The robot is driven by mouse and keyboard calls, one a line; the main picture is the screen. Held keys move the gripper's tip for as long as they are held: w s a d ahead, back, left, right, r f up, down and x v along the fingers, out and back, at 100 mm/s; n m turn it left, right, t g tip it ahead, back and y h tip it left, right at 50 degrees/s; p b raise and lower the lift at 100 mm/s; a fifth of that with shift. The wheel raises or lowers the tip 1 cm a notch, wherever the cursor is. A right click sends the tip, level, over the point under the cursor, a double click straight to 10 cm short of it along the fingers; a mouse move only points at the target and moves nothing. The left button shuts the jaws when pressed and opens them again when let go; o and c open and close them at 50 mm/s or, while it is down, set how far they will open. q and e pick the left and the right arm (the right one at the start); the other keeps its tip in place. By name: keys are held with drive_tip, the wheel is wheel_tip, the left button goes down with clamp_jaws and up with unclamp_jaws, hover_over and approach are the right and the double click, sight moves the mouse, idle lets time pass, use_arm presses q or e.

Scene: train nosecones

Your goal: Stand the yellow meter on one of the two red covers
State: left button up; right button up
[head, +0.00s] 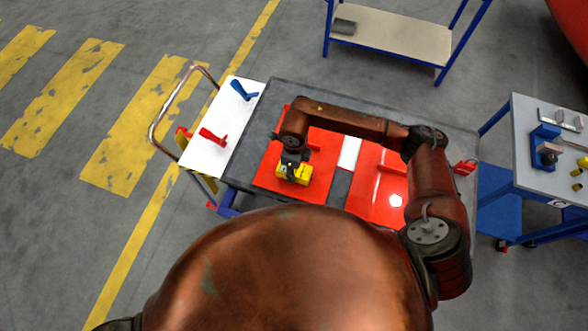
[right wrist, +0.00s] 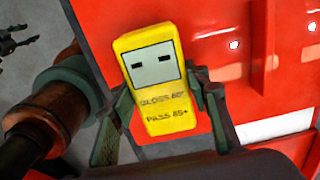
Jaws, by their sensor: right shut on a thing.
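The yellow meter (head: 294,174) is a block with a grey display face and dark lettering, plain in the right wrist view (right wrist: 160,80). My right gripper (head: 293,163) is shut on it, with one finger on each side (right wrist: 165,105). It holds the meter over the left red cover (head: 322,150). I cannot tell whether the meter's base touches the cover. The right red cover (head: 372,208) lies beside it, partly hidden by my right arm. A dark pronged shape (right wrist: 16,38) at the wrist view's upper left may be my left gripper; its jaws are unclear.
The covers lie on a dark grey table (head: 300,93), a white strip (head: 349,152) between them. A white trolley top (head: 220,130) with a red (head: 213,137) and a blue tool (head: 243,90) stands left. A workbench (head: 540,165) stands right. My body hides the near edge.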

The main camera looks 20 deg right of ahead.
drive_tip(key=shift+f, duration=0.4)
drive_tip(key=shift+f, duration=0.15)
drive_tip(key=o, duration=1.5)
drive_tip(key=shift+r, duration=0.25)
wheel_tip(320, 180, up, 12)
drive_tip(key=b, duration=0.3)
